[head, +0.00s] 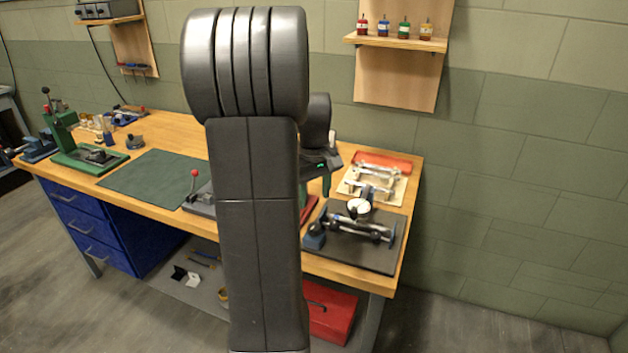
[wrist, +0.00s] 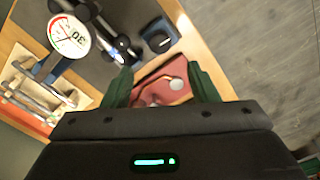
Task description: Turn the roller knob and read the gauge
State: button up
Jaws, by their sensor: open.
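The round white gauge (head: 358,207) stands over the roller fixture (head: 350,229) on a dark plate at the bench's right end. In the wrist view the gauge (wrist: 69,36) shows its dial at upper left, tilted, with red and green marks; the reading is too small to tell. The roller fixture (wrist: 122,48) lies right of it, partly cut off by the frame. I cannot tell which dark end is the knob. My gripper (wrist: 159,68) is open and empty, its green fingers over the bench, apart from the fixture. In the head view my arm mostly hides it.
A blue block with a dark round top (head: 315,238) stands beside the fixture. A board with metal parts (head: 372,182) is behind the gauge. The green mat (head: 155,176) is clear.

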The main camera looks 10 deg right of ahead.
notch_tip(320, 180, up, 4)
send_over(314, 226)
jog(key=shift+r, duration=0.15)
notch_tip(314, 226, down, 14)
dwell(0.8)
jog(key=shift+r, duration=0.1)
